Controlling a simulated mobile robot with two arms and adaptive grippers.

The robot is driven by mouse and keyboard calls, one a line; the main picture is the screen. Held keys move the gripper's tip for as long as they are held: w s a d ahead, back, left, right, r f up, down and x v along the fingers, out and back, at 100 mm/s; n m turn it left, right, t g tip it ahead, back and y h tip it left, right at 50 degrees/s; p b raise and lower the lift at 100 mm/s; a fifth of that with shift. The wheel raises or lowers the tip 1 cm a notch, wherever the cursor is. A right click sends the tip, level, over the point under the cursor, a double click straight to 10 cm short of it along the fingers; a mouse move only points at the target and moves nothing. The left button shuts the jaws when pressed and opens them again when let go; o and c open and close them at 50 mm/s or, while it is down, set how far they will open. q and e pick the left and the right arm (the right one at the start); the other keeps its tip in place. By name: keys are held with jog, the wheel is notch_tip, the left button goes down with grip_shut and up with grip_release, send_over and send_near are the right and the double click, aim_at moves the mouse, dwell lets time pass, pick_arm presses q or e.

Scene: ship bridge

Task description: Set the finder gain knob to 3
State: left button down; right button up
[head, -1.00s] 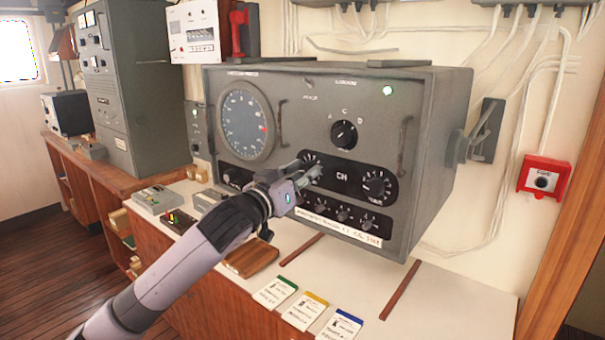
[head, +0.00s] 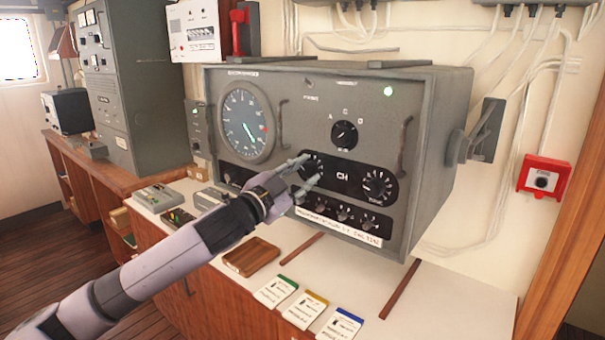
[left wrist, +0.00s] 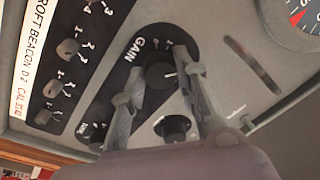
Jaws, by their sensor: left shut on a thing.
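The finder is a grey box (head: 290,90) with a round dial (head: 247,125) on its front. The gain knob (left wrist: 160,72) is black and sits beside the word GAIN in the left wrist view. My left gripper (head: 311,170) reaches the lower black panel from the left and is shut on this knob; in the left wrist view its fingers (left wrist: 161,68) lie on either side of it. A short white mark shows on the knob, pointing right in that view. The numbers around the knob are mostly hidden by the fingers, so its setting cannot be read. My right gripper is out of view.
Another knob (head: 377,185) sits right of the CH window, with a row of small knobs (head: 343,214) below. A selector (head: 344,134) is above. Handles (head: 405,146) stick out from the front.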

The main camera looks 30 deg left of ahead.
pick_arm(q)
jog(key=shift+m, duration=0.7)
jog(key=c, duration=1.2)
grip_release()
jog(key=shift+s+a+f, duration=0.1)
jog(key=shift+s+f, duration=0.15)
jog(key=shift+s, duration=0.5)
jog(key=shift+s+a+f, duration=0.1)
jog(key=shift+s+f, duration=0.05)
jog(key=shift+s, duration=1.6)
jog(key=shift+s+a+f, duration=0.1)
jog(key=shift+s+a, duration=0.05)
jog(key=shift+s, duration=1.55)
jog(key=shift+s+a+f, duration=0.1)
jog(key=shift+s+f, duration=0.05)
jog(key=shift+s, duration=1.6)
jog(key=shift+a+f, duration=0.1)
